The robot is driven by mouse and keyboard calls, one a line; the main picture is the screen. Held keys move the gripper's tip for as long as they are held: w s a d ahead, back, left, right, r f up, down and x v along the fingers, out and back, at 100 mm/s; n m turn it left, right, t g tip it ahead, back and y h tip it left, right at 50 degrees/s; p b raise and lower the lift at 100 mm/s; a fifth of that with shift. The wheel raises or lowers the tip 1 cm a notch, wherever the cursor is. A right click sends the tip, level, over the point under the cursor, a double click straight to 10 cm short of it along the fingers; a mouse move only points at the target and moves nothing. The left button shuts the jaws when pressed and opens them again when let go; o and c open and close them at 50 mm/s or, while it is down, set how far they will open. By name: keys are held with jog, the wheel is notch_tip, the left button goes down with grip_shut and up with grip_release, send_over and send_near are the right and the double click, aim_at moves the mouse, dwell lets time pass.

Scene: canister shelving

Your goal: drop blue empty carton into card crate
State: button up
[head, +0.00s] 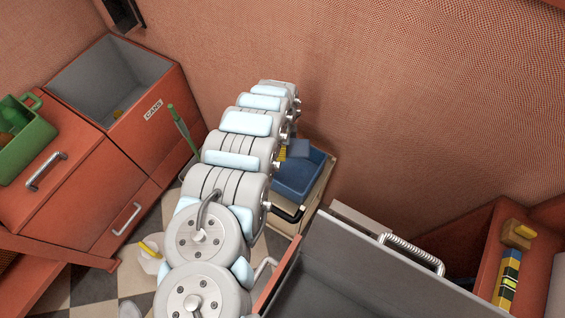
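My arm stretches away from me across the middle of the head view, and its links hide most of my gripper. Small dark parts beside the far links may belong to it; its fingers cannot be made out. A small blue-grey flat-sided piece (298,148), perhaps the blue carton, shows at the back of an open blue-lined bin (312,182), just right of the arm. Whether this piece is held or rests in the bin cannot be told. No card lettering is readable on the bin, and the arm covers its left side.
A red bin marked CANS (152,118) stands open at the left, beside a green caddy (25,135) on a red cabinet (65,170). A large open grey drawer (390,265) fills the front right. A yellow-and-blue object (508,278) sits on a red surface at far right.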

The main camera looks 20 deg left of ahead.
notch_tip(320, 180, down, 9)
jog(key=b, duration=0.5)
jog(key=shift+s+m, duration=0.4)
jog(key=shift+s, duration=0.05)
jog(key=shift+a, duration=0.1)
jog(key=o, duration=1.2)
jog(key=shift+c, duration=0.2)
jog(key=shift+r, duration=0.1)
jog(key=shift+r, duration=5.95)
